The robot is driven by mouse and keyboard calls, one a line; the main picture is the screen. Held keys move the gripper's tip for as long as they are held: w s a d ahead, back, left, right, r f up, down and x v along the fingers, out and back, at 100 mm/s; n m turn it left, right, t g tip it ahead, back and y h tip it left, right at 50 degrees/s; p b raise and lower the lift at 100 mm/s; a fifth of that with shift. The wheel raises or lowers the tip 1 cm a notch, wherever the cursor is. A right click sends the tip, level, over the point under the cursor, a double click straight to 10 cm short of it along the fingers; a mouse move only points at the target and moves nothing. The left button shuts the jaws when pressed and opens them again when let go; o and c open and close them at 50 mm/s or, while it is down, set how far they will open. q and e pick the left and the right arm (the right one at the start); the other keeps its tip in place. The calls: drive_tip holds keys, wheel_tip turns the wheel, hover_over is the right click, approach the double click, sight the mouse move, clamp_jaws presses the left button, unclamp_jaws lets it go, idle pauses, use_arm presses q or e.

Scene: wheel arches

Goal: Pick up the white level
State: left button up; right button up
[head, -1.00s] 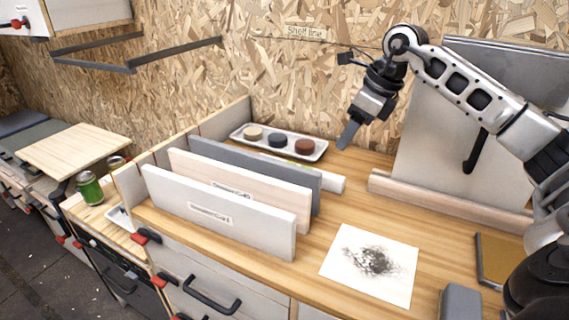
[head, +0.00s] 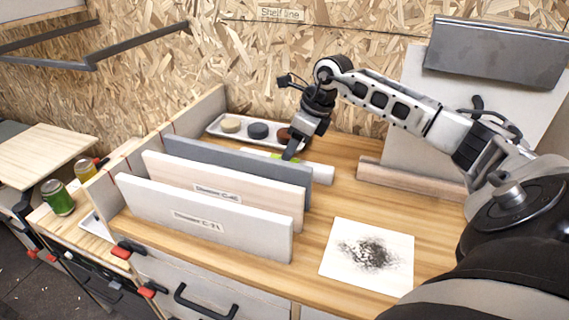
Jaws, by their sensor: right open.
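The white level (head: 321,173) lies on the wooden bench top behind the upright boards. Its right end shows, and a green patch shows near its middle. The grey board hides part of its lower side. My right gripper (head: 290,154) points down over the middle of the level, with the fingertips close to it. I cannot tell whether they touch it. The gripper is open, with nothing seen held in it. My left gripper is not in view.
The upright grey board (head: 240,170), pinkish board (head: 225,185) and white board (head: 205,222) stand just in front of the level. A white tray (head: 214,131) with round pucks is behind it. A smudged paper sheet (head: 335,240) lies to the right.

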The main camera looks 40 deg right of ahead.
drive_tip(key=x, duration=0.2)
drive_tip(key=p+x, duration=0.1)
drive_tip(key=x, duration=0.1)
drive_tip(key=shift+a+f, duration=0.15)
drive_tip(key=shift+a, duration=0.25)
drive_tip(key=shift+w+f, duration=0.15)
drive_tip(key=shift+f, duration=0.3)
clamp_jaws()
